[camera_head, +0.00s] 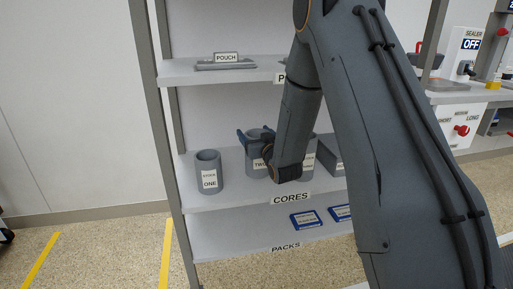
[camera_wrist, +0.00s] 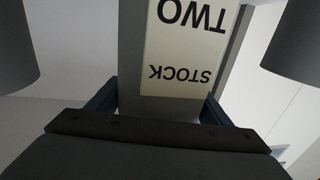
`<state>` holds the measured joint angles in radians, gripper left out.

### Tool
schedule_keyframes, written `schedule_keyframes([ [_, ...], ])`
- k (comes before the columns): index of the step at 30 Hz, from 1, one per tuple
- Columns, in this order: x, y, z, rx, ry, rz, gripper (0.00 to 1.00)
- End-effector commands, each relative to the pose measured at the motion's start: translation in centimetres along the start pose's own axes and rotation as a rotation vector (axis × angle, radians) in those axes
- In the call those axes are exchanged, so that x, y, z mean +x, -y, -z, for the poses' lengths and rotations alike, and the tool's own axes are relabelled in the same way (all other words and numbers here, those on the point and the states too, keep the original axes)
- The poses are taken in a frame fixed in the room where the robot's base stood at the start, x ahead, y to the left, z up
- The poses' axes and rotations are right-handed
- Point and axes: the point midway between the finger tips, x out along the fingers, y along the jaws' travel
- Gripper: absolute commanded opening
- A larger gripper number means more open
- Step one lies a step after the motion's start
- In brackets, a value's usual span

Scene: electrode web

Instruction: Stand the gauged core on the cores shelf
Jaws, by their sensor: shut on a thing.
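A grey hollow core labelled TWO (camera_head: 253,152) is at the cores shelf (camera_head: 228,199), behind the shelf's CORES label. My gripper (camera_head: 256,139) is shut around it near its top. In the wrist view the core's white label (camera_wrist: 185,50) reads STOCK TWO upside down, between my two blue fingers (camera_wrist: 158,108). The core looks upright; its base is partly hidden by my wrist, and I cannot tell whether it touches the shelf.
A grey core labelled ONE (camera_head: 208,173) stands to the left. Another labelled core (camera_head: 309,157) is close on the right, partly hidden by my arm. A pouch shelf (camera_head: 184,74) is above. Blue packs (camera_head: 305,219) lie on the shelf below.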

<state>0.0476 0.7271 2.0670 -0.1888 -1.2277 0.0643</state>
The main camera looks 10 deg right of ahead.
Motion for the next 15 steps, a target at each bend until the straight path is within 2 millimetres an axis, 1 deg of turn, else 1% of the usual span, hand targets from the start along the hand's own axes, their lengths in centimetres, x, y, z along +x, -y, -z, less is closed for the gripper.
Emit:
schedule_keyframes([
  [4, 0.1, 0.1, -0.8, -0.001, -0.002, 0.002, 0.15],
  [9, 0.1, 0.1, -3.2, -0.001, -0.001, 0.001, 0.15],
  [11, 0.1, 0.1, -3.8, -0.001, -0.001, 0.001, 0.15],
  [15, 0.1, 0.1, -3.9, -0.001, -0.004, 0.001, 0.15],
])
